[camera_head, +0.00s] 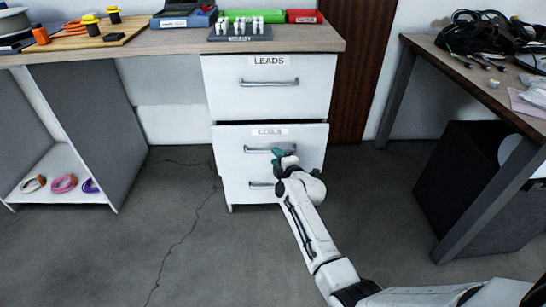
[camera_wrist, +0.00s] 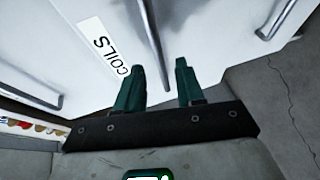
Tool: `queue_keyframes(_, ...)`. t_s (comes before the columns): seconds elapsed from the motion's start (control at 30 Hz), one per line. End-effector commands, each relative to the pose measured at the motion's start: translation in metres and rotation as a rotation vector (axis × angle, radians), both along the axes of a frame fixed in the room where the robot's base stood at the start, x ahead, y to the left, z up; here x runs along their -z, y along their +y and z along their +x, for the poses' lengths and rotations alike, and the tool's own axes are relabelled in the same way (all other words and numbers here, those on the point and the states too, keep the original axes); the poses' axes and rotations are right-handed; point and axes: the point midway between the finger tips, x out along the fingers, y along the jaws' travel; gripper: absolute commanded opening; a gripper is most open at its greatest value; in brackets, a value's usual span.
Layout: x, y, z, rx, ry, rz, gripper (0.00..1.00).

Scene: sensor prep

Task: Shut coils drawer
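The coils drawer (camera_head: 230,150) is the middle drawer of the white unit, with a COILS label (camera_head: 269,132) on its front. A thin dark gap shows along its top edge, so it appears slightly open. Its bar handle (camera_head: 254,150) is partly hidden by my gripper (camera_head: 279,154), which is at the handle's right part. In the wrist view, my gripper (camera_wrist: 161,80) has its two green fingers spread apart. The handle bar (camera_wrist: 154,45) runs between them in the picture, beside the COILS label (camera_wrist: 104,47). I cannot tell whether the fingers touch it.
The LEADS drawer (camera_head: 227,85) above looks shut. A lower drawer (camera_head: 238,188) sits below. The desk top (camera_head: 150,45) holds trays and parts. A second table (camera_head: 440,60) with cables and a dark box (camera_head: 460,175) stand at right. Open floor lies left of the unit.

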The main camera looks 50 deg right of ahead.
Motion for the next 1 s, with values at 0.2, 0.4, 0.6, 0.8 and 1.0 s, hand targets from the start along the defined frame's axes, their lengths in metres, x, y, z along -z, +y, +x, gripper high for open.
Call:
queue_keyframes(0.2, 0.007, -0.013, 0.024, -0.001, 0.0, -0.001, 0.38)
queue_keyframes(0.4, 0.007, -0.017, 0.031, -0.001, 0.0, 0.001, 0.38)
queue_keyframes(0.6, 0.007, -0.017, 0.031, 0.0, 0.001, 0.0, 0.38)
queue_keyframes(0.8, 0.007, -0.017, 0.031, -0.001, 0.001, 0.001, 0.23)
queue_keyframes(1.0, 0.007, -0.017, 0.031, -0.001, 0.001, 0.001, 0.04)
